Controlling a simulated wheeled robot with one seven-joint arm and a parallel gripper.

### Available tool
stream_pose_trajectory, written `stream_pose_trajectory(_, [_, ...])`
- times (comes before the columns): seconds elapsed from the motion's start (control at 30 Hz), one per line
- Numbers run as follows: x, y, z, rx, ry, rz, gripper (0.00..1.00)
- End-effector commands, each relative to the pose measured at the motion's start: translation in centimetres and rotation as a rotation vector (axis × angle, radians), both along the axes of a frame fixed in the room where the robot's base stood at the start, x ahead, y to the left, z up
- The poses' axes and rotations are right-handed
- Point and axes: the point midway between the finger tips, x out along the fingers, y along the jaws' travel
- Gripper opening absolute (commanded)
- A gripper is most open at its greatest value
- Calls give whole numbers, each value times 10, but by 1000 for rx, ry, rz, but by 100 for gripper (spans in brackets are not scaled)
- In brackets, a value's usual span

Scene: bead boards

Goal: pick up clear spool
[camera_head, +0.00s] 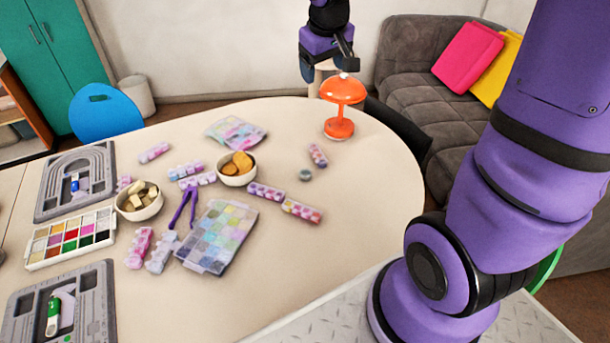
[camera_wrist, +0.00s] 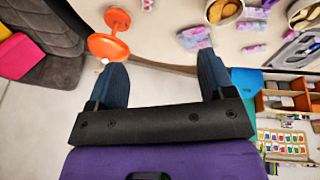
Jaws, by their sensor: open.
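A small grey-green round thing (camera_head: 305,175), which looks like the clear spool, lies on the table right of the middle. It is too small to make out in detail, and I cannot pick it out in the wrist view. My gripper (camera_head: 328,66) is raised beyond the far edge of the table, behind the orange lamp and well away from the spool. In the wrist view my gripper (camera_wrist: 160,76) has its two dark blue fingers wide apart with nothing between them.
The orange mushroom lamp (camera_head: 342,90) stands between my gripper and the spool; it also shows in the wrist view (camera_wrist: 108,46). Several bead boxes (camera_head: 266,192) and a snack bowl (camera_head: 237,179) lie left of the spool. The table's right side is clear. A grey sofa (camera_head: 425,75) stands behind.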

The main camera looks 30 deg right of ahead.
Motion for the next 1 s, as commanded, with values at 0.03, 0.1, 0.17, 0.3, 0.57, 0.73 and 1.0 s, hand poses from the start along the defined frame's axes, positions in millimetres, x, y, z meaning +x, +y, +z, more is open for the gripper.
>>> stream_pose_trajectory(0.03, [15, -5, -16, -1, 18, 3, 76])
stream_pose_trajectory(0.1, [33, -10, -35, -2, 34, 15, 76])
stream_pose_trajectory(0.17, [47, -15, -53, -1, 46, 22, 76])
stream_pose_trajectory(0.3, [78, -25, -99, 7, 74, 42, 76])
stream_pose_trajectory(0.57, [121, -41, -199, 48, 121, 79, 76])
stream_pose_trajectory(0.73, [137, -48, -268, 89, 144, 101, 76])
stream_pose_trajectory(1.0, [144, -51, -340, 142, 161, 118, 76])
